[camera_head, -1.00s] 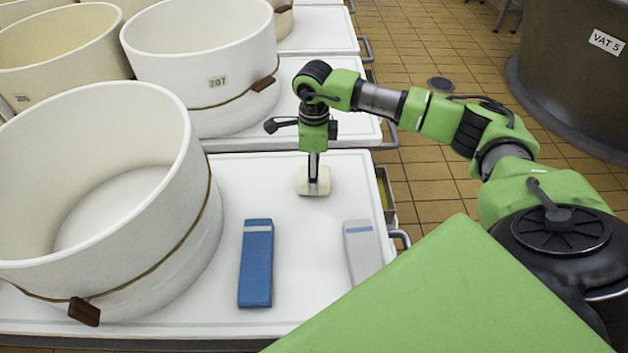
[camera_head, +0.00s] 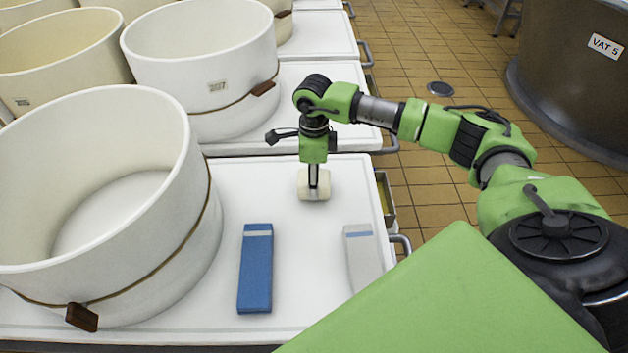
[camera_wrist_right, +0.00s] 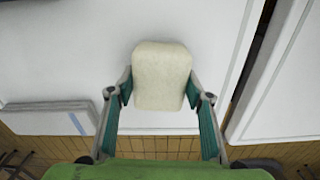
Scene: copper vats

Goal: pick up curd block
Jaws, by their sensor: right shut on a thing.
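The curd block (camera_head: 306,190), cream-white with rounded edges, is at the far right part of the near white table top (camera_head: 205,290). My right gripper (camera_head: 314,188) points straight down over it and is shut on it. In the right wrist view the curd block (camera_wrist_right: 160,65) sits between the two fingers of my right gripper (camera_wrist_right: 160,90), one on each side. I cannot tell whether the block's underside touches the table. My left gripper is not in view.
A large white tub (camera_head: 110,200) fills the table's left side. A blue box (camera_head: 255,268) and a pale grey box (camera_head: 362,258) lie nearer the front. Another tub (camera_head: 205,65) stands behind. A vat (camera_head: 575,70) is at the far right.

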